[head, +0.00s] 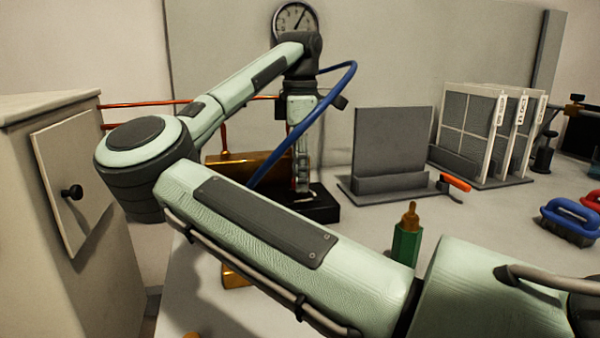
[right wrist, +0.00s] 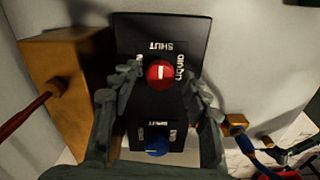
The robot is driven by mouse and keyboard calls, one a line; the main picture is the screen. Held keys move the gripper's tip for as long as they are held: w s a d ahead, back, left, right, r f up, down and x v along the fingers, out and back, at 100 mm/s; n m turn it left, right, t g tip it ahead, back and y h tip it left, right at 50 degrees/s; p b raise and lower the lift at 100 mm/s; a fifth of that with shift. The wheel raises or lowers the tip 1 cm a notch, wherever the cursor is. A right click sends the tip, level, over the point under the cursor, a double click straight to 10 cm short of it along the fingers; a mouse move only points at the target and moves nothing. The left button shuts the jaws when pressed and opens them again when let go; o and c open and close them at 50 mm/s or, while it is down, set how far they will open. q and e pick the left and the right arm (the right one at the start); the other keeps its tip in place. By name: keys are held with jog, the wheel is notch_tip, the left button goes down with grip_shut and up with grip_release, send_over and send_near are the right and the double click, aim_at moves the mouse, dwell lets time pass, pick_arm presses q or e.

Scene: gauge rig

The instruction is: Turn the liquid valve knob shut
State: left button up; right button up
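The red liquid valve knob (right wrist: 160,73) sits on a black panel (right wrist: 128,30) with white SHUT and LIQUID lettering. A white mark on the knob stands about upright in the right wrist view, towards SHUT. My right gripper (right wrist: 162,82) is open, with one finger on each side of the red knob and small gaps visible. Whether either pad touches it, I cannot tell. In the head view my right gripper (head: 302,187) points down at the black valve base (head: 322,208); the knob is hidden there. My left gripper is not in view.
A blue knob (right wrist: 157,145) is nearer on the panel. A brass block (right wrist: 55,85) stands left of it. A blue hose (head: 330,98) runs close to my right wrist. A grey stand (head: 392,140), a green bottle (head: 407,240) and a rack (head: 485,130) are to the right.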

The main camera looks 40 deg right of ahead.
notch_tip(320, 180, up, 12)
dwell(0.7)
dwell(0.5)
